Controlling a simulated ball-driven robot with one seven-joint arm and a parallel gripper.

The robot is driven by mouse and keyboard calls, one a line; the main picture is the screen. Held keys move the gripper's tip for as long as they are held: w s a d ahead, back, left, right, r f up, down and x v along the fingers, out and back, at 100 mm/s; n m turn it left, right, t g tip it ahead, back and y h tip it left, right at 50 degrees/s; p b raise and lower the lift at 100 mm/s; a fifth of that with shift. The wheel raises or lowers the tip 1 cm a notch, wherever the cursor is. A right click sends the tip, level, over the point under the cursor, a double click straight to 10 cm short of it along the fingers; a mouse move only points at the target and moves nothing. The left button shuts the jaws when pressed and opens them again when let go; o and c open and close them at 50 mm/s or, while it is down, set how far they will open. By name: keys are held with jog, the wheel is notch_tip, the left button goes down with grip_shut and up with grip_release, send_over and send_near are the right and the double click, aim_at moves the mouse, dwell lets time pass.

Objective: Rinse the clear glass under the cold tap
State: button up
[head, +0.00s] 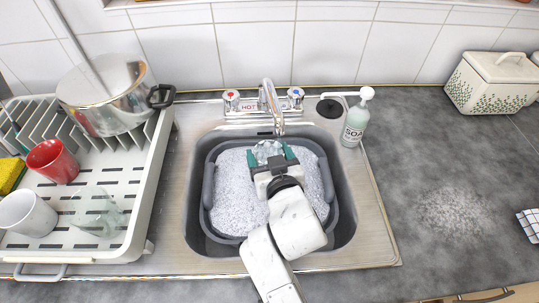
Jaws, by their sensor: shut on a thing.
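My gripper (272,158), with teal fingertips, reaches over the sink from below and is shut on a clear glass (266,149). The glass is at the far end of the grey washing-up bowl, just below and slightly left of the end of the chrome spout (271,100). The gripper hides part of the glass, and I cannot tell whether it touches the suds. The cold tap (295,94) has a blue mark and is right of the spout. The hot tap (232,98) has a red mark and is on the left. I cannot make out running water.
The bowl (208,185) is full of white suds. A white drying rack (150,190) at left holds a steel pot (110,95), a red cup (52,161), a white mug (27,213) and another clear glass (96,212). A soap bottle (356,122) stands right of the taps.

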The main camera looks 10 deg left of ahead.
jog(key=shift+w+d, duration=0.15)
jog(key=shift+d, duration=0.05)
jog(key=shift+w+d+p, duration=0.2)
jog(key=shift+d+p, duration=0.1)
jog(key=shift+p, duration=0.05)
jog(key=shift+s+a, duration=0.1)
jog(key=shift+a, duration=0.05)
dwell(0.4)
jog(key=shift+s+a+b, duration=0.2)
jog(key=shift+a+b, duration=0.1)
jog(key=shift+a, duration=0.05)
